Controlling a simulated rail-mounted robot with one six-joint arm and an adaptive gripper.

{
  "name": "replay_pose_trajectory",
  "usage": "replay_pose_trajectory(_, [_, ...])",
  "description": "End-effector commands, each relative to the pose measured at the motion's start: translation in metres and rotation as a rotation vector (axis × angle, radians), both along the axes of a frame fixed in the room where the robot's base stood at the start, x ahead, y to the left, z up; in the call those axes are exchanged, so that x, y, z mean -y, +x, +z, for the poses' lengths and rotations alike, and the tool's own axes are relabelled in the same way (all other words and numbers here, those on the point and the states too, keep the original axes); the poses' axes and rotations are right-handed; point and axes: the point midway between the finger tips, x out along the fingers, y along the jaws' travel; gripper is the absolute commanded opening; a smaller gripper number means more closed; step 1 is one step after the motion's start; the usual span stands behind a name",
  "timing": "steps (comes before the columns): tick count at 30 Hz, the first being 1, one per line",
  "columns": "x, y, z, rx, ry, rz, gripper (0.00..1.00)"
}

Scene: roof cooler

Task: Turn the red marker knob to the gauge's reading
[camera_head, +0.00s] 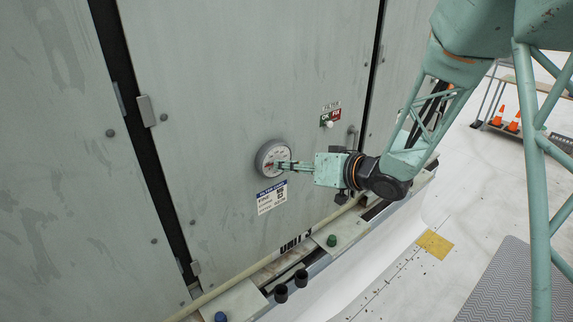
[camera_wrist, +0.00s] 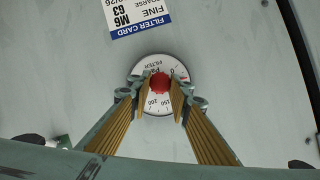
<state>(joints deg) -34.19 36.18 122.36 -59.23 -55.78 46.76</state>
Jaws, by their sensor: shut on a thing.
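The round white gauge (camera_head: 264,151) is mounted on the grey cabinet panel, and my gripper (camera_head: 279,166) reaches it from the right. In the wrist view the gauge (camera_wrist: 150,109) appears upside down, with numbers 0, 150 and 200 readable. The red marker knob (camera_wrist: 159,83) is at the dial's middle, between the fingertips of my gripper (camera_wrist: 159,88). The fingers are closed on the knob from both sides. The gauge needle and the marker's pointer are too small or hidden to read.
A filter card (camera_head: 271,196) is fixed just below the gauge; it also shows in the wrist view (camera_wrist: 137,17). Pipes and a ledge (camera_head: 345,236) run along the panel's foot.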

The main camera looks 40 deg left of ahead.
Motion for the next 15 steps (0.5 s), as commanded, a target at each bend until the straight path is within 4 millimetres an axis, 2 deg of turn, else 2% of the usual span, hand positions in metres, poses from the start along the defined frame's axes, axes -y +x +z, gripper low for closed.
replay_pose_trajectory(9, [0.0,0.0004,-0.0002,-0.001,0.0,-0.001,0.08])
replay_pose_trajectory(10, [0.0001,0.0003,-0.0002,-0.001,0.0,-0.001,0.2])
replay_pose_trajectory(14, [0.0,0.0003,-0.0002,0.0,0.0,0.0,0.32])
replay_pose_trajectory(15, [0.0,0.0003,-0.0002,0.0,0.0,-0.001,0.32])
